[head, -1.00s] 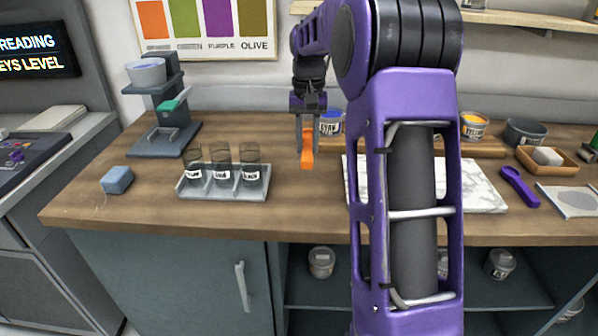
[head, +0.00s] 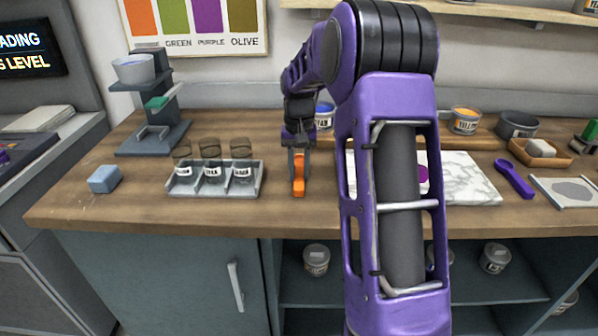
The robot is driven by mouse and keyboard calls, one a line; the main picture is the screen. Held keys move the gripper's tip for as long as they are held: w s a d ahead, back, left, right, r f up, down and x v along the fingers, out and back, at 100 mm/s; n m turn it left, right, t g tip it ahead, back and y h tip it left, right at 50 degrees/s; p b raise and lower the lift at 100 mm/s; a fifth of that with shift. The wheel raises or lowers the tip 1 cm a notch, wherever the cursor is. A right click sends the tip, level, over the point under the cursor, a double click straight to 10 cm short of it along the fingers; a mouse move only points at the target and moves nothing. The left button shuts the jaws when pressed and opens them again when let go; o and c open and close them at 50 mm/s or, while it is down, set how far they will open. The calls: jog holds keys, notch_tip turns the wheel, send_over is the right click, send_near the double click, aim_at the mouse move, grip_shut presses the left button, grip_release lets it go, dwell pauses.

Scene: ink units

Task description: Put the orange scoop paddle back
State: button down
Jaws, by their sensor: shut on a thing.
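The orange scoop paddle (head: 298,187) hangs upright, held in my gripper (head: 299,160) over the wooden counter, to the right of the jar rack. My gripper points down and is shut on the upper part of the paddle. I cannot tell whether the paddle's lower end touches the counter. A purple scoop (head: 514,179) lies on the counter at the right.
A grey rack (head: 214,191) holds 3 jars left of my gripper. A marble slab (head: 470,180) is partly hidden by my arm. A blue block (head: 104,179) and a dispenser stand (head: 155,137) are at left.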

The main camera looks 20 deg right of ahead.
aim_at(298, 176)
jog(key=c, duration=0.6)
grip_release()
jog(key=shift+c, duration=0.2)
notch_tip(298, 176, up, 12)
jog(key=p, duration=0.2)
jog(key=shift+a, duration=0.15)
